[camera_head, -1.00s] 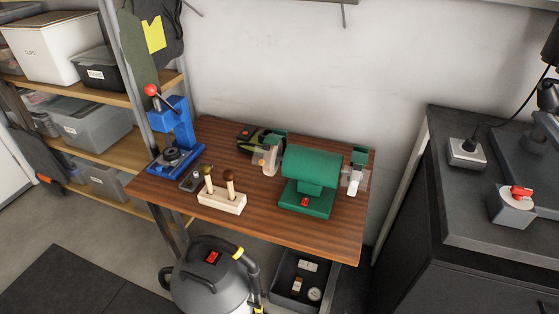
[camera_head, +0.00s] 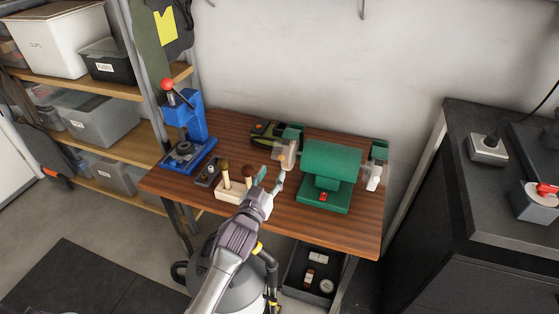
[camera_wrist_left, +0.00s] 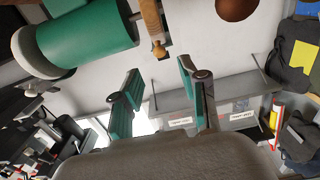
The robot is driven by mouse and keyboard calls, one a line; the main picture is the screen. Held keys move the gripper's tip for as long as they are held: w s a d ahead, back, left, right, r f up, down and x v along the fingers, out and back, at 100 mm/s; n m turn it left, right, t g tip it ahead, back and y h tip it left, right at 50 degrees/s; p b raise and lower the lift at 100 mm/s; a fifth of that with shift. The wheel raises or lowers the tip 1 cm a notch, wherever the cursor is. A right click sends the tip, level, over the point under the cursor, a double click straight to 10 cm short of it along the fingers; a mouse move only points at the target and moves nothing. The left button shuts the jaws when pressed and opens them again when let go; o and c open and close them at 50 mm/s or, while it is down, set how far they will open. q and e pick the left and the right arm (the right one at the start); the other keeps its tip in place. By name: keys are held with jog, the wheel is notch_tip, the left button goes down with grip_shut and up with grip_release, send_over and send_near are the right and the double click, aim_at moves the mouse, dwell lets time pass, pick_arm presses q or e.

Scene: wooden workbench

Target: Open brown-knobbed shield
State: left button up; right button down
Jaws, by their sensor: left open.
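The green bench grinder (camera_head: 328,168) stands at the right of the workbench, with a transparent shield (camera_head: 281,149) by its brownish left wheel (camera_head: 289,156) and another shield (camera_head: 379,170) by its pale right wheel. Its green body also shows in the left wrist view (camera_wrist_left: 88,38), with the brown wheel edge-on (camera_wrist_left: 152,22). My right gripper is out of view.
A wooden block (camera_head: 232,191) with two upright handled tools stands close to the left of my gripper. A blue press (camera_head: 186,135) is further left, a dark green-black tool (camera_head: 266,132) behind. A grey vacuum (camera_head: 241,288) stands below the bench's front.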

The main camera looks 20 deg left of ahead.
aim_at(280, 158)
pick_arm(q)
jog(key=w, duration=0.6)
jog(key=shift+w+d, duration=0.1)
jog(key=shift+w, duration=0.15)
grip_shut()
